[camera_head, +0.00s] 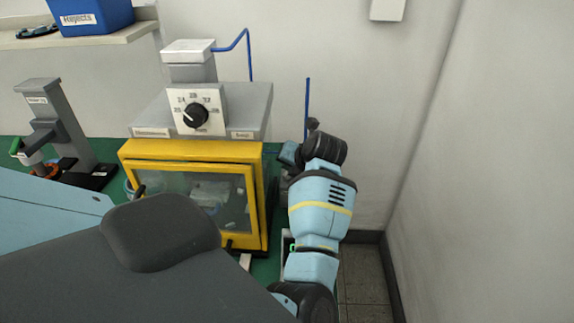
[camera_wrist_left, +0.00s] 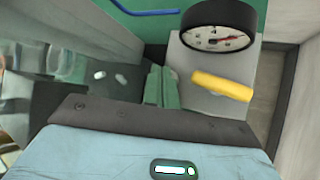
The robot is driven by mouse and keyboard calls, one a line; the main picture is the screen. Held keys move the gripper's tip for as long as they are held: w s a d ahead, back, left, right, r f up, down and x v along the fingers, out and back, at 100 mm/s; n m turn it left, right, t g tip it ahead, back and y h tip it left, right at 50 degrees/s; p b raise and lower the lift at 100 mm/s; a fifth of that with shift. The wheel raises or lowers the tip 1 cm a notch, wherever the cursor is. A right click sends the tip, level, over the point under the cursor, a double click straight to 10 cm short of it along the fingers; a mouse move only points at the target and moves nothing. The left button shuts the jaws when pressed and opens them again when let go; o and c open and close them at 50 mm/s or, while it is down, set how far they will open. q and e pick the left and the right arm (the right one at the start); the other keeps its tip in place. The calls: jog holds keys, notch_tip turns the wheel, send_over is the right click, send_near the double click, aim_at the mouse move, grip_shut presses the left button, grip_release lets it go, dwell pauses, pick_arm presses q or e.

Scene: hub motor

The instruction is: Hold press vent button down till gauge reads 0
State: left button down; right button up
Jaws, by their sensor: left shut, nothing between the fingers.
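A round black-rimmed pressure gauge (camera_wrist_left: 219,27) with a white dial and a red needle shows in the left wrist view. Its needle points right; the numbers are too small to read. A yellow handle-like bar (camera_wrist_left: 221,85) sits just below it over a grey surface. My left gripper (camera_wrist_left: 160,72) has its two fingers together with nothing between them, left of the yellow bar and apart from it. In the head view my left gripper (camera_head: 288,155) is beside the yellow-framed cabinet's right side, partly hidden by my wrist. I cannot make out the vent button. My right gripper is not in view.
The yellow-framed cabinet (camera_head: 130,155) with a clear door and black dial (camera_head: 195,116) stands left of my left wrist. A grey press-like stand (camera_head: 58,125) is further left. A blue Rejects bin (camera_head: 92,18) sits on a shelf. The wall is close on the right.

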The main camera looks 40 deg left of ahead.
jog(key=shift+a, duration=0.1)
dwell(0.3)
pick_arm(q)
jog(key=shift+f, duration=0.2)
jog(key=shift+f, duration=0.25)
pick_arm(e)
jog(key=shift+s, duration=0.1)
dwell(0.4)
pick_arm(q)
jog(key=shift+f, duration=0.4)
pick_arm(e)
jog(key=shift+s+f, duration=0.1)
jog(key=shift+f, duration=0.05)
pick_arm(q)
jog(key=shift+f, duration=0.2)
dwell(1.0)
jog(key=shift+d, duration=0.1)
dwell(0.9)
